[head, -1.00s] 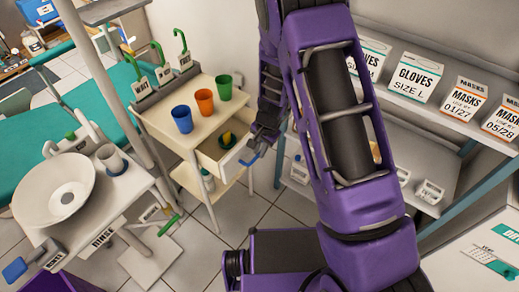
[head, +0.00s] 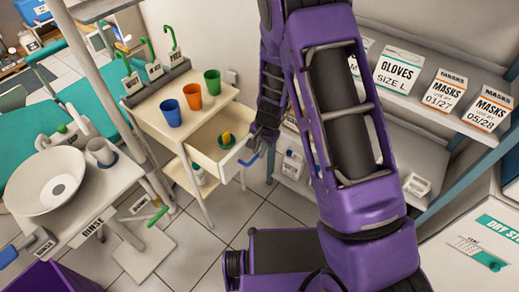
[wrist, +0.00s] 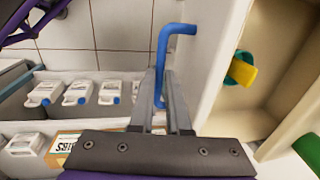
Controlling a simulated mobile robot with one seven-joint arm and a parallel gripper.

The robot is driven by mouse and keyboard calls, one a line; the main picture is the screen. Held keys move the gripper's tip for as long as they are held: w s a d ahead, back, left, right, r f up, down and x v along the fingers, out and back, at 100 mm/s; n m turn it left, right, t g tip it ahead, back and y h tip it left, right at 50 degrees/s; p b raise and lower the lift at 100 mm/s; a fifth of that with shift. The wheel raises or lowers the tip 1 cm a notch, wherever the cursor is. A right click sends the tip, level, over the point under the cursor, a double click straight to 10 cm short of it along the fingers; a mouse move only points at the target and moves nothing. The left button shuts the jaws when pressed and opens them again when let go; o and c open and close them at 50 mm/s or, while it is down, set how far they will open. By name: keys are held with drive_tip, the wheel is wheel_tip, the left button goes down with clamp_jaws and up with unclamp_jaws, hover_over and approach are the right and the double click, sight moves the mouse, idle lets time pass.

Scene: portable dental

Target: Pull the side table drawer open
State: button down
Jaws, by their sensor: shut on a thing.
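The side table (head: 150,112) is a cream cart, and its drawer (head: 206,147) is pulled out, with its inside showing. A green cup-like item with a yellow thing (head: 227,139) lies in the drawer; it also shows in the wrist view (wrist: 242,70). The blue drawer handle (head: 249,160) is on the drawer front. In the wrist view my gripper (wrist: 165,105) is shut on the blue handle (wrist: 163,50), its two grey fingers on either side of the bar. In the head view my purple arm partly hides the gripper.
Blue (head: 171,113), orange (head: 193,96) and green (head: 212,82) cups stand on the table top. A shelf with glove and mask boxes (head: 397,72) is at the right. A white basin (head: 47,181) is at the left. Tiled floor in front of the drawer is clear.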

drive_tip(key=c, duration=0.9)
unclamp_jaws()
drive_tip(key=r+p, duration=0.1)
drive_tip(key=r, duration=0.4)
drive_tip(key=s+d+r+p, duration=0.1)
drive_tip(key=r, duration=0.5)
drive_tip(key=s+d+r+p, duration=0.1)
drive_tip(key=r+p, duration=0.1)
drive_tip(key=r, duration=0.4)
drive_tip(key=shift+d+r, duration=0.1)
drive_tip(key=shift+d, duration=0.15)
